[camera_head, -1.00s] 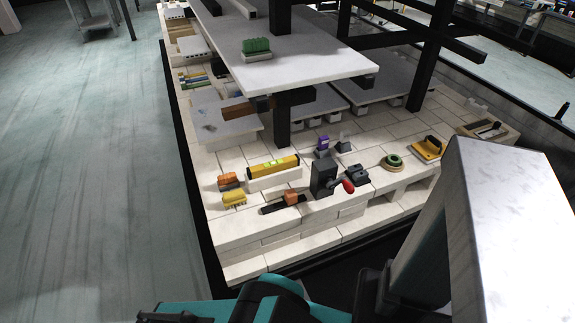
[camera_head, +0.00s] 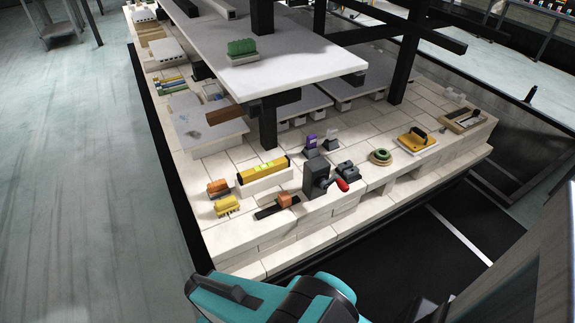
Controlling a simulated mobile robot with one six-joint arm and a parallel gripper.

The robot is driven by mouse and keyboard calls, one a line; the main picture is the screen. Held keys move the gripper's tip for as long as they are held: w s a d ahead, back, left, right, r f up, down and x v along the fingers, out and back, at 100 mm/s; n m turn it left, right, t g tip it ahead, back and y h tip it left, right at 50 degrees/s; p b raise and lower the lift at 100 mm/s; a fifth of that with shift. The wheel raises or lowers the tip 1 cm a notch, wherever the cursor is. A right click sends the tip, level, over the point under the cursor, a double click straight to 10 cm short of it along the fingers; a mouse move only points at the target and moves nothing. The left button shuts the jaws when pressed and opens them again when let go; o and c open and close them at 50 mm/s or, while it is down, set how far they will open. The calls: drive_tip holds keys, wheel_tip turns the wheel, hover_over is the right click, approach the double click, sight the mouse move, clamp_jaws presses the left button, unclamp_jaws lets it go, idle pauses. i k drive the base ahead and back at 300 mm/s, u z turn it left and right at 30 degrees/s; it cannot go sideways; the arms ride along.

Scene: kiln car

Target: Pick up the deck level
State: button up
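The deck level (camera_head: 263,171) is a yellow bar with dark ends. It lies lengthwise on a low pale block (camera_head: 268,182) near the front of the kiln car's brick deck (camera_head: 245,238). Its top and front side are in plain sight, with nothing covering it. Teal and dark parts of my arm show at the bottom edge, well in front of the deck and apart from the level. My gripper's fingertips do not show in this view.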

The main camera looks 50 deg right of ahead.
sight(250, 175)
drive_tip(key=z, duration=0.85)
drive_tip(key=k, duration=0.95)
drive_tip(key=i, duration=0.7)
